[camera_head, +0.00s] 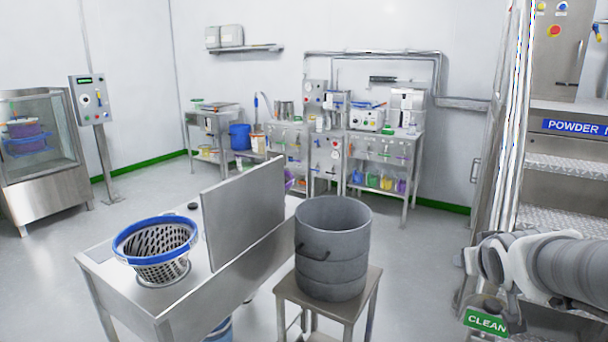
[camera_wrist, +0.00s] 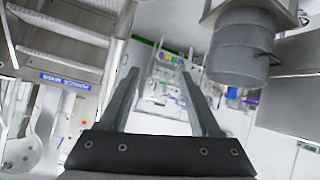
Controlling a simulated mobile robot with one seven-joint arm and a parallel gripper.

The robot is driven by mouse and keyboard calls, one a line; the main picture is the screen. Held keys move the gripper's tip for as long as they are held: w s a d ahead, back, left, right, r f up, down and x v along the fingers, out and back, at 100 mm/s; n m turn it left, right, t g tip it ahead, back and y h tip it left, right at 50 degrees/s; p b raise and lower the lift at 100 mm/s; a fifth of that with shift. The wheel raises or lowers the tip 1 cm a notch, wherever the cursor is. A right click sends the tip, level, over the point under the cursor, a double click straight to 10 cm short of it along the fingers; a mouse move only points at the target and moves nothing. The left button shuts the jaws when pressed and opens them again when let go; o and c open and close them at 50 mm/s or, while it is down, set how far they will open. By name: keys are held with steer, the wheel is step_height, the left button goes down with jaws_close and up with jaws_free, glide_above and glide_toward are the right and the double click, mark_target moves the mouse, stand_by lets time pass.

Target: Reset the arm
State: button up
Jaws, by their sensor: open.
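My gripper (camera_wrist: 158,75) shows in the wrist view with its two long grey fingers wide apart. Nothing is between them; only the distant floor and benches show through the gap. The wrist view looks upside down. In the head view my arm reaches in from the right edge, in front of the steel steps. I cannot make out the fingers there. The arm is to the right of the grey drum, with a gap between them.
A grey drum (camera_head: 333,250) stands on a small steel table (camera_head: 328,302). A blue-rimmed basket (camera_head: 157,247) sits on a steel bench (camera_head: 112,272) with an upright panel (camera_head: 243,213). Steel steps (camera_head: 566,168) rise at right, near a green CLEAN sign (camera_head: 487,321). Floor between drum and steps is open.

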steer(key=s+a+f+n+g+y, duration=0.2)
steer(key=s+a+g+y, duration=0.2)
steer(key=s+a, duration=1.3)
step_height(320, 180, up, 15)
steer(key=s+p, duration=0.1)
steer(key=p, duration=1.4)
steer(key=shift+a+f+g, duration=0.15)
steer(key=shift+a+g, duration=0.1)
steer(key=shift+g, duration=0.15)
